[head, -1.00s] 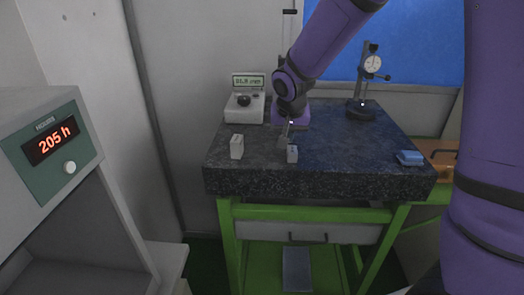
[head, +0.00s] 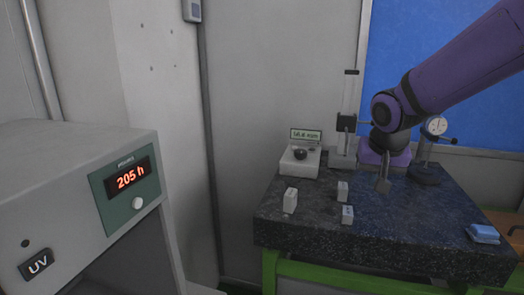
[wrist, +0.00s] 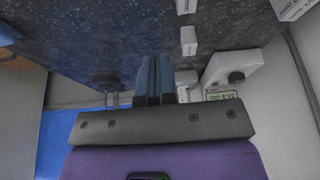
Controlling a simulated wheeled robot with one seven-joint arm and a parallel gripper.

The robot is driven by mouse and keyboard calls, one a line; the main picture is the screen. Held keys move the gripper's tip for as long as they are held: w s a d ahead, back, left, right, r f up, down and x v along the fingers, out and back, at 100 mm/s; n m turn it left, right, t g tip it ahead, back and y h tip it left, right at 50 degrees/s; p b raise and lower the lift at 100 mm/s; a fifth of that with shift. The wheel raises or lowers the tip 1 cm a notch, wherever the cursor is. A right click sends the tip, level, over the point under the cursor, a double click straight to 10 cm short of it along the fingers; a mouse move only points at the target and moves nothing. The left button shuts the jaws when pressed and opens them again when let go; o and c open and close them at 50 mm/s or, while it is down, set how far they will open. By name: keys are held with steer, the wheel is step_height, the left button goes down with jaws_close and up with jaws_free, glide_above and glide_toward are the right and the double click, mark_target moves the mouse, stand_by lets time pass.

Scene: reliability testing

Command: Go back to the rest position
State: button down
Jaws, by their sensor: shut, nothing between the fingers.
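My purple arm reaches in from the right in the head view. My gripper (head: 383,186) hangs above the dark granite table (head: 400,225), to the right of the small blocks and apart from them. In the wrist view, its two fingers (wrist: 154,78) are together with nothing between them. On the granite stand a light block at the left (head: 290,200), a block at the middle (head: 342,191) and a marked block nearer the front (head: 347,214). The rest position itself is not marked in view.
A white instrument (head: 299,162) with a green display and a height gauge (head: 346,125) stand at the back. A dial-gauge stand (head: 426,173) is close behind my arm. A blue item (head: 483,233) lies at the right.

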steer(key=s+d+r+n, duration=0.1)
steer(key=s+r, duration=0.1)
steer(key=s, duration=0.5)
steer(key=s+d+r+n, duration=0.1)
steer(key=s+r, duration=0.2)
steer(key=s, duration=0.4)
steer(key=s+d+r+n+t+y, duration=0.1)
steer(key=s+r, duration=0.1)
steer(key=s, duration=0.5)
steer(key=shift+s+d+r, duration=0.25)
steer(key=shift+s+d, duration=0.1)
steer(key=shift+d, duration=0.05)
